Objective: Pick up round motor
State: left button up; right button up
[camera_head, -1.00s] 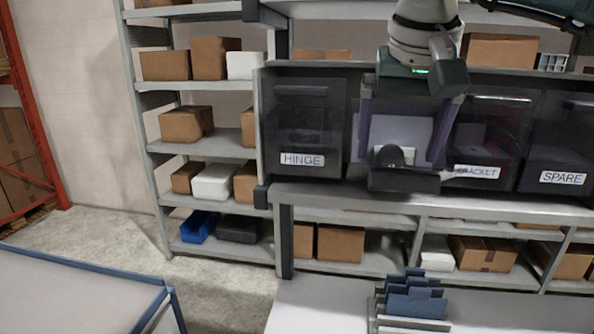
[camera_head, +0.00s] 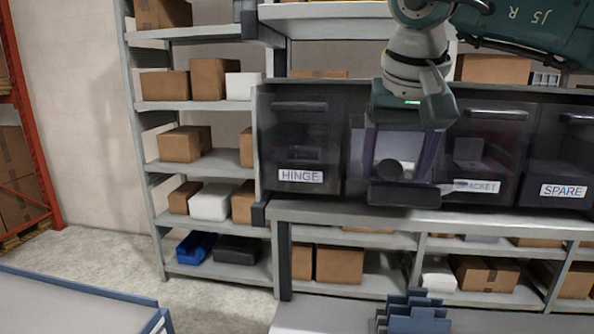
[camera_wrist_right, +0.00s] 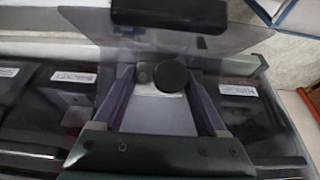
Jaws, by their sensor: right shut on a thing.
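The round motor (camera_head: 390,170) is a small dark disc-like thing at the front of the bin between HINGE and BRACKET. In the wrist view the motor (camera_wrist_right: 171,77) shows as a dark round face with a smaller grey part beside it. My right gripper (camera_head: 402,162) reaches down at that bin with its two purple fingers. In the wrist view the right gripper (camera_wrist_right: 158,74) has a finger on each side of the motor and is shut on it; the exact contact is hard to see. My left gripper is not in view.
A dark handle bar (camera_head: 403,193) lies just in front of the fingers. The HINGE bin (camera_head: 301,135) stands left, the BRACKET bin (camera_head: 487,150) and SPARE bin (camera_head: 563,150) right. A blue-grey rack (camera_head: 415,312) stands below. A shelf with boxes (camera_head: 214,77) is at left.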

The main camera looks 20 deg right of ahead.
jog(key=c, duration=0.4)
jog(key=shift+c, duration=0.2)
jog(key=shift+r, duration=0.15)
